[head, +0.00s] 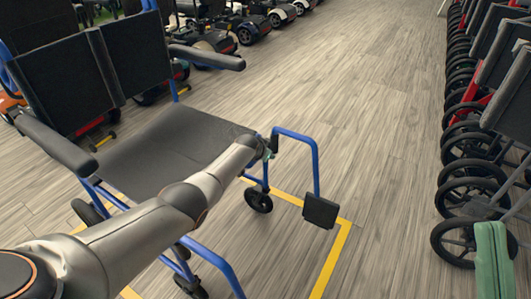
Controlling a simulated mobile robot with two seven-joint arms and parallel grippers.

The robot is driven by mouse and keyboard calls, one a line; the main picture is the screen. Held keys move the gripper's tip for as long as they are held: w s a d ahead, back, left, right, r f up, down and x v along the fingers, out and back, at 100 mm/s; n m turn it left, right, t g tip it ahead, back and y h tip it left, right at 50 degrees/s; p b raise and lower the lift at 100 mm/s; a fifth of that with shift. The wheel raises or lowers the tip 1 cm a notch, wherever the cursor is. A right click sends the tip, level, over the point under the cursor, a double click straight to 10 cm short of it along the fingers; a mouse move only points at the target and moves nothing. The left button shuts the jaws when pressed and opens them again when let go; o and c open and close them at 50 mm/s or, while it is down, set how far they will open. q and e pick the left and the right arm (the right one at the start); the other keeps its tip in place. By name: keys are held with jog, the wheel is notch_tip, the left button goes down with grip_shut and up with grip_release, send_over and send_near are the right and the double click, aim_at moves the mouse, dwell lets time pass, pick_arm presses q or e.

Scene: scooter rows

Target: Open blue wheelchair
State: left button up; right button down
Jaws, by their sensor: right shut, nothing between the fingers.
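The blue wheelchair (175,150) stands on the floor at the left, with a blue tube frame, dark seat and dark backrest. Its seat is spread flat and its armrests are apart. A blue footrest hanger with a dark footplate (321,210) juts out at its front right.
Yellow tape (336,252) marks the floor around the chair. Folded wheelchairs (465,190) line the right side, with a green pad (493,262) at the lower right. Mobility scooters (250,28) stand in a row behind. The wooden floor between is clear.

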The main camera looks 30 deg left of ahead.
pick_arm(q)
jog(key=p+v, duration=0.5)
jog(key=p, duration=0.2)
jog(key=shift+r, duration=0.3)
jog(key=p+v, duration=0.3)
jog(key=shift+s+r, duration=0.1)
jog(key=shift+s, duration=0.1)
pick_arm(e)
notch_tip(320, 180, up, 10)
jog(key=d, duration=0.1)
pick_arm(q)
jog(key=p+v, duration=0.2)
jog(key=v, duration=0.1)
jog(key=shift+s+r, duration=0.2)
jog(key=shift+s, duration=0.1)
pick_arm(e)
jog(key=w+f+m+g+h, duration=0.1)
jog(key=w+f+m+h, duration=0.2)
jog(key=f, duration=0.3)
jog(key=w+d+f+m+g+h, duration=0.1)
jog(key=w+f+m+h, duration=0.1)
jog(key=f+h, duration=0.3)
jog(key=shift+w+d+f+m, duration=0.2)
jog(key=shift+w+f+m, duration=0.2)
jog(key=shift+w+f, duration=0.4)
pick_arm(q)
jog(key=shift+s+d, duration=0.1)
pick_arm(e)
jog(key=shift+s, duration=0.1)
